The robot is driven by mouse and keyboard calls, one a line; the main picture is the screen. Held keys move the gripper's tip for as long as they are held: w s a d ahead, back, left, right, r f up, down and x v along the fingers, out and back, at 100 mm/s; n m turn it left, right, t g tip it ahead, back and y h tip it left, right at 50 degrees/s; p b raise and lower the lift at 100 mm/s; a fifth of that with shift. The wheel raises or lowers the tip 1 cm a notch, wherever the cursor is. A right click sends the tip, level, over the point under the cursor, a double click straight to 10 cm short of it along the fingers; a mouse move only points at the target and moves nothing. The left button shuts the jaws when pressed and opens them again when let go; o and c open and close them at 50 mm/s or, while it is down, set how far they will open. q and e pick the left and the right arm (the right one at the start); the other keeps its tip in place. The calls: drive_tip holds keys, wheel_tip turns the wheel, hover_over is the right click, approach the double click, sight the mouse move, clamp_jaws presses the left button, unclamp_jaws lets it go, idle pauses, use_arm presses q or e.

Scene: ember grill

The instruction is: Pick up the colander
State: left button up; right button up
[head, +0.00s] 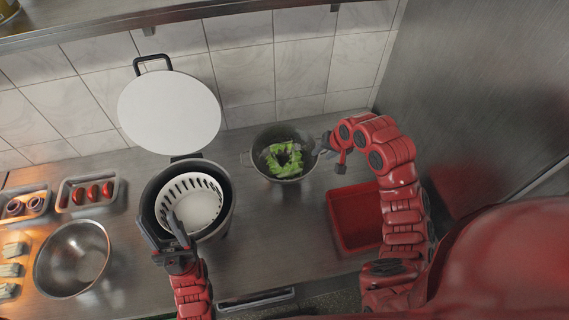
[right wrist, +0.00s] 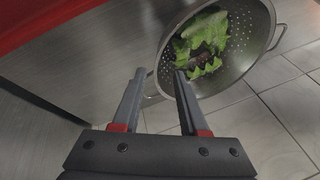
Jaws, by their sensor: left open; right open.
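The colander (head: 260,143) is a grey metal bowl with small holes and two side handles. It stands on the counter near the back wall with green lettuce (head: 284,158) inside. It also shows in the right wrist view (right wrist: 250,42). My right gripper (head: 324,146) is open at the colander's right side, by its near handle. In the right wrist view the open fingers (right wrist: 160,74) point at the rim; whether the handle lies between them is hard to tell. My left gripper (head: 167,229) is open at the front of the black pot, over its rim.
The black pot (head: 225,222) holds a white slotted basket (head: 205,212), its round white lid (head: 168,108) raised behind. A red tray (head: 347,243) lies right of centre. A steel bowl (head: 75,258) and food trays (head: 66,197) stand left. Bare counter lies between pot and red tray.

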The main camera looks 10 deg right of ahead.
sight(315, 159)
drive_tip(key=x, duration=0.3)
drive_tip(key=shift+w+f+b, duration=0.1)
drive_tip(key=shift+b, duration=0.3)
drive_tip(key=b+x, duration=0.4)
drive_tip(key=shift+f, duration=0.25)
drive_tip(key=shift+w+a+f+b, duration=0.15)
drive_tip(key=shift+f+b, duration=0.15)
drive_tip(key=shift+b, duration=0.25)
drive_tip(key=shift+r, duration=0.15)
drive_tip(key=shift+c, duration=0.4)
clamp_jaws()
